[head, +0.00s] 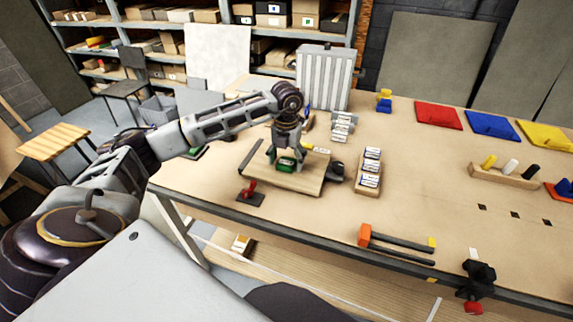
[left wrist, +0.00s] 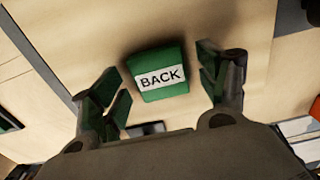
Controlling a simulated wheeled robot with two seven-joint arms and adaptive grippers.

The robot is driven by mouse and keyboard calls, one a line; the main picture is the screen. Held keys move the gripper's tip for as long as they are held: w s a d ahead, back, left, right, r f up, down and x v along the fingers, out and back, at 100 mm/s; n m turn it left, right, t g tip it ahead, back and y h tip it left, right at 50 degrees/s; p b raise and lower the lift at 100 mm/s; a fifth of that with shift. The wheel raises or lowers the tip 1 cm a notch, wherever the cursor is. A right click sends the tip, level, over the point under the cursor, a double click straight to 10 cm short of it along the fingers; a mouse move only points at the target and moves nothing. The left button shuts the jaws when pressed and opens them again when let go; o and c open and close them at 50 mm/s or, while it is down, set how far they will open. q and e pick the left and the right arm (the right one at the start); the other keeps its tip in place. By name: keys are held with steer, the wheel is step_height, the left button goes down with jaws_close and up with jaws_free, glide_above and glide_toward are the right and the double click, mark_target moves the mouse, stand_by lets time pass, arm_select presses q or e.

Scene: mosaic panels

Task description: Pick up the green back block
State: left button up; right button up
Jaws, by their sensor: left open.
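The green back block (head: 286,163) sits on a light wooden board on the table in the head view. In the left wrist view the green block (left wrist: 163,92) shows a white label reading BACK. My left gripper (head: 289,160) points down over it. In the left wrist view my left gripper (left wrist: 160,90) is open, with one finger on each side of the block and a visible gap to each. The block is not held. My right gripper is not in view.
The wooden board (head: 300,184) lies on the table (head: 420,205). A tray of labelled blocks (head: 368,172) stands to its right, and a red-handled clamp (head: 249,192) at its front left. A grey ribbed panel (head: 325,77) stands behind. An orange-headed hammer (head: 366,236) lies near the front edge.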

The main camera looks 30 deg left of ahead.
mark_target(287, 162)
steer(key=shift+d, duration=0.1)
arm_select(q)
steer(key=c, duration=1)
steer(key=shift+c, duration=0.2)
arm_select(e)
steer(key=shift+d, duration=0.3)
arm_select(q)
steer(key=shift+r, duration=0.1)
step_height(287, 162, up, 9)
steer(key=shift+f+b, duration=0.2)
steer(key=shift+b, duration=0.4)
steer(key=shift+r, duration=0.6)
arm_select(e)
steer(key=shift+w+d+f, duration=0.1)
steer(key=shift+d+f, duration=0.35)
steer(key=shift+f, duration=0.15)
